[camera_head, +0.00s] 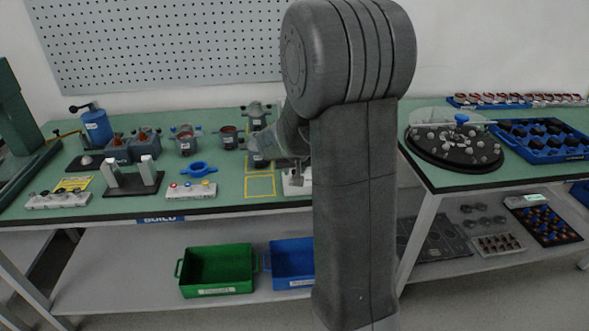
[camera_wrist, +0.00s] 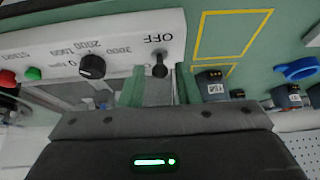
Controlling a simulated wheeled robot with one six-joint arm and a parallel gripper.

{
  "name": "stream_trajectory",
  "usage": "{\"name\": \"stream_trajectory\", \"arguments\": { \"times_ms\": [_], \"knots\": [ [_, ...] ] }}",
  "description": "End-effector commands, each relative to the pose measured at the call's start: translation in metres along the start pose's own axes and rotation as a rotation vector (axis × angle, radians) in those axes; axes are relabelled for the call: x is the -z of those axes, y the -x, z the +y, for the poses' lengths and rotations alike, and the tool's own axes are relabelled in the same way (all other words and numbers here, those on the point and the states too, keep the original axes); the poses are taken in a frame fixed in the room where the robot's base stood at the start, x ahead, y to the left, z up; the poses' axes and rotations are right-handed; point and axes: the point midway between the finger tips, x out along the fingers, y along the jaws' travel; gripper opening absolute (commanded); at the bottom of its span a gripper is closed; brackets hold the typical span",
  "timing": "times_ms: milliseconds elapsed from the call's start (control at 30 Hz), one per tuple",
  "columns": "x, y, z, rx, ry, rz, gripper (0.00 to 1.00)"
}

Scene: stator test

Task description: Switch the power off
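The white control panel (camera_wrist: 118,50) appears upside down in the wrist view. It has a small black toggle switch (camera_wrist: 160,66) beside the printed word OFF. A black speed knob (camera_wrist: 92,67) marked 0 to 3000 is on the same panel. My gripper (camera_wrist: 161,88) is open, with its two green-grey fingers apart and the switch between them in the picture. I see no clear contact with the switch. Which way the lever is thrown is hard to tell. In the head view the panel (camera_head: 296,183) is mostly hidden behind my arm.
Green button (camera_wrist: 33,73) and red button (camera_wrist: 7,78) are on the panel. The green workbench (camera_head: 228,196) holds several motor parts, a blue ring (camera_head: 198,170) and a two-post stand (camera_head: 133,180). Green bin (camera_head: 217,270) and blue bin (camera_head: 290,263) are on the shelf below.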

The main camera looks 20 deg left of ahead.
Motion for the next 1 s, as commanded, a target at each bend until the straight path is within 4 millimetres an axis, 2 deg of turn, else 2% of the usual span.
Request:
{"name": "stream_trajectory", "arguments": {
  "times_ms": [167, 700, 1000],
  "knots": [
    [0.001, 0.008, 0.000, 0.000, 0.000, 0.001, 0.29],
    [0.001, 0.059, 0.000, 0.000, -0.001, 0.001, 0.29],
    [0.000, 0.060, 0.000, 0.000, 0.000, 0.000, 0.29]
  ]
}}
